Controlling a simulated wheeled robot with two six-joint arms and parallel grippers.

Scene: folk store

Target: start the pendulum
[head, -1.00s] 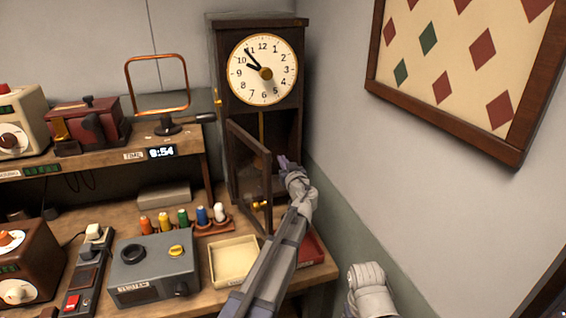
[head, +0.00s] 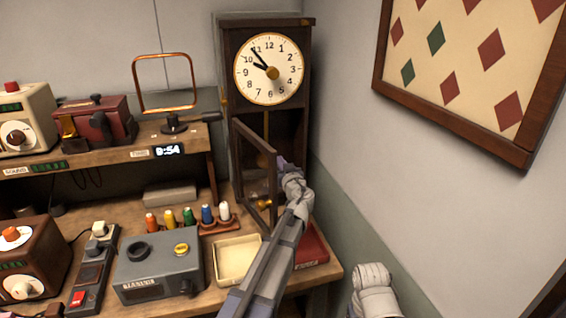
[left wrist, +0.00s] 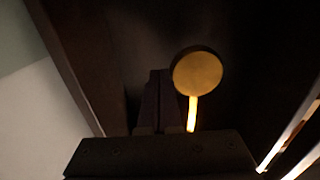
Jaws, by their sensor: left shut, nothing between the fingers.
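The dark wooden pendulum clock (head: 222,110) stands in the back corner, its dial (head: 268,69) showing about 9:54. Its narrow framed door (head: 274,185) is swung open toward me. My left gripper (head: 283,163) reaches into the case just right of the door, shut and empty. The door edge partly hides its fingers. I cannot tell whether they touch the bob.
Several coloured spools (head: 187,217) and a grey box (head: 158,270) stand to the left. A shelf (head: 110,160) holds a wire loop device. The wall is close on the right.

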